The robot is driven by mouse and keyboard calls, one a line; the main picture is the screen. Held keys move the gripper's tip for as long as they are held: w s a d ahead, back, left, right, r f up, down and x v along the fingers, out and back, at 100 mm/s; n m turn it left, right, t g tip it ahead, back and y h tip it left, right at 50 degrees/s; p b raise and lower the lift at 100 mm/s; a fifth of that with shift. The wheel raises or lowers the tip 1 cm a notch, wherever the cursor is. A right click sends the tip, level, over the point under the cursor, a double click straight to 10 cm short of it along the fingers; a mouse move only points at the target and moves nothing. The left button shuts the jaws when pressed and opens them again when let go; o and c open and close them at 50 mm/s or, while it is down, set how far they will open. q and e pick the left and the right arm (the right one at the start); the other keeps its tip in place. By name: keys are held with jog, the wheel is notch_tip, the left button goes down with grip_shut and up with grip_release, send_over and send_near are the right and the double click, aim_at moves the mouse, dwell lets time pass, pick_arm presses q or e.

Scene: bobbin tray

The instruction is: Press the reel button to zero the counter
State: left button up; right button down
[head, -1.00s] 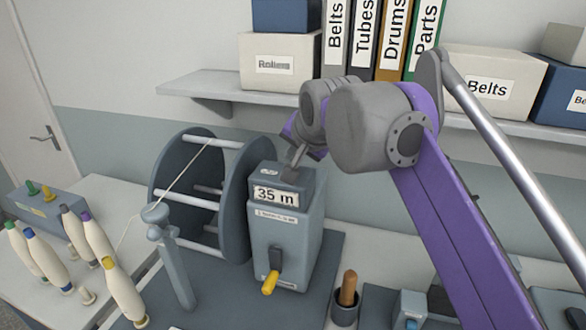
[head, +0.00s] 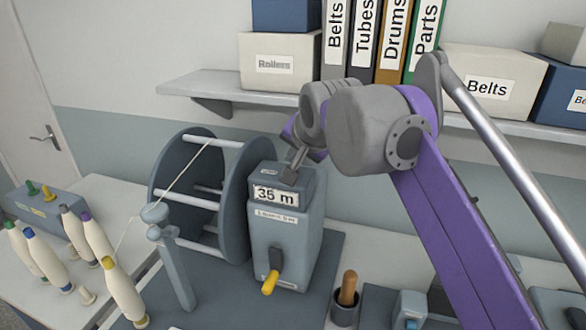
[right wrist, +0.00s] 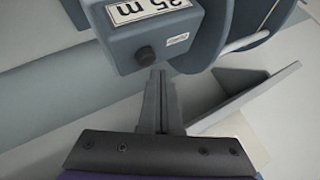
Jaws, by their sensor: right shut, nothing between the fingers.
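The grey-blue counter box (head: 283,232) of the reel shows "35 m" on its front display (head: 275,195). In the right wrist view its dark round button (right wrist: 145,55) stands out from the box beside a small label. My right gripper (head: 290,176) is shut and empty, with its fingertips at the top of the box. In the right wrist view the fingertips (right wrist: 158,73) are right by the button, slightly to one side; I cannot tell whether they touch it. My left gripper is not in view.
The reel (head: 235,205) with its thread stands left of the box, beside a thread guide post (head: 170,255). A yellow-handled crank (head: 270,283) is on the box front. Several bobbins stand at left. A shelf (head: 215,88) with boxes and binders runs behind.

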jog(key=shift+f, duration=0.25)
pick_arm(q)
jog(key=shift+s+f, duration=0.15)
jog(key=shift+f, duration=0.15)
pick_arm(e)
jog(key=shift+f, duration=0.5)
dwell(0.4)
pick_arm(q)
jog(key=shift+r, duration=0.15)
pick_arm(e)
jog(key=shift+r, duration=0.1)
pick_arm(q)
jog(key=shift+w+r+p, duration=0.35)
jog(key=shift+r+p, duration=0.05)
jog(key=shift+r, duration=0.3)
pick_arm(e)
jog(key=shift+r, duration=0.65)
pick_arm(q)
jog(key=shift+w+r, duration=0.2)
pick_arm(e)
jog(key=shift+r, duration=0.15)
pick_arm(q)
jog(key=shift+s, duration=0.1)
pick_arm(e)
jog(key=shift+r, duration=0.1)
